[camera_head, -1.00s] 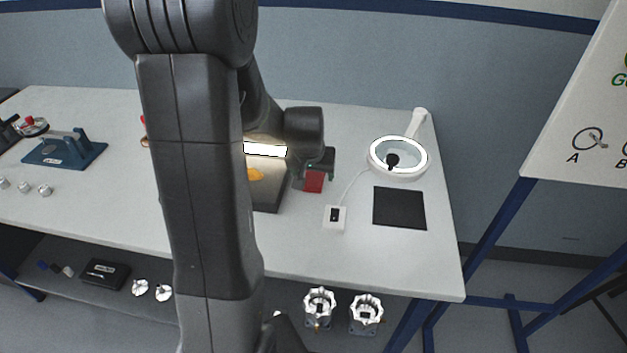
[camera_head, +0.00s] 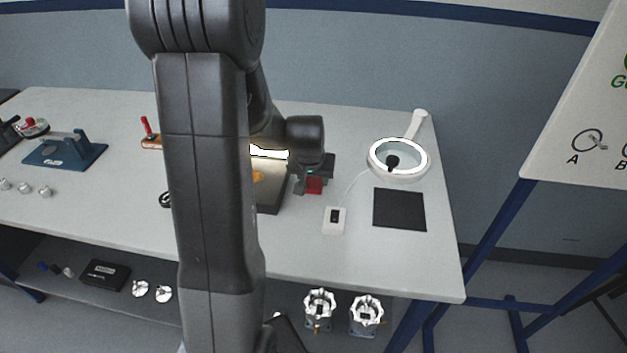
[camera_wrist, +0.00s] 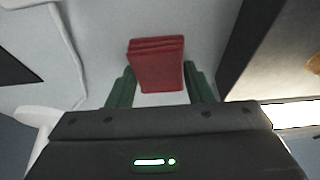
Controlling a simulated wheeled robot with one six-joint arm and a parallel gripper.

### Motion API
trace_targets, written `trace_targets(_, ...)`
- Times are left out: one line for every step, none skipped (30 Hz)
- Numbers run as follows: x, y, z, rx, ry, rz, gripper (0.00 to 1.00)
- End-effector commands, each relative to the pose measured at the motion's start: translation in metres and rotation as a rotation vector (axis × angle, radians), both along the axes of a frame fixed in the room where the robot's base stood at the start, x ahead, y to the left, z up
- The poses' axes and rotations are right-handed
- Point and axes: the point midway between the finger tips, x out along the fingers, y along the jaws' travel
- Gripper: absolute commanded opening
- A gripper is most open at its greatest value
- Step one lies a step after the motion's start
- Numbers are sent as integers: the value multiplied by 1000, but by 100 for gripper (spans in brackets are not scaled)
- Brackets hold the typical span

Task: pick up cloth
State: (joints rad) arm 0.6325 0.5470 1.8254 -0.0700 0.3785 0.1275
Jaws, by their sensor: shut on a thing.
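The cloth (camera_head: 314,186) is a red folded block on the white workbench's right half, just left of the small white switch box; my gripper partly covers it in the head view. In the wrist view the cloth (camera_wrist: 156,66) sits between the two green fingers. My gripper (camera_wrist: 160,88) points down at it and is shut on it. It also shows in the head view (camera_head: 312,178). I cannot tell whether the cloth touches the bench top.
A dark lit inspection station (camera_head: 270,196) stands close left of the gripper, partly behind my arm. A white switch box (camera_head: 334,220) with a cable, a black mat (camera_head: 399,210) and a ring magnifier lamp (camera_head: 371,158) are to the right. The front right bench is clear.

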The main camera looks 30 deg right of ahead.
Motion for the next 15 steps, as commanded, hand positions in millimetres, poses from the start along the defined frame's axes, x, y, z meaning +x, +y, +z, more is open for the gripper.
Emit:
trace_targets(0,0,2,-1,-1,0,24)
trace_targets(0,0,4,-1,-1,0,24)
trace_targets(0,0,7,-1,-2,0,24)
trace_targets(1,-1,11,-2,-2,0,24)
trace_targets(1,-1,15,-3,-3,1,24)
trace_targets(1,-1,22,-4,-4,1,24)
trace_targets(1,0,28,-4,-4,1,24)
trace_targets(1,-1,34,-5,-5,0,24)
trace_targets(1,-1,43,-5,-5,0,24)
trace_targets(1,-1,49,-4,-6,0,24)
trace_targets(1,0,55,-3,-5,-1,24)
trace_targets(1,-1,63,-3,-5,-1,24)
trace_targets(1,-1,69,-4,-6,-1,24)
trace_targets(1,0,74,-2,-5,-1,24)
trace_targets(1,0,80,-2,-5,-1,24)
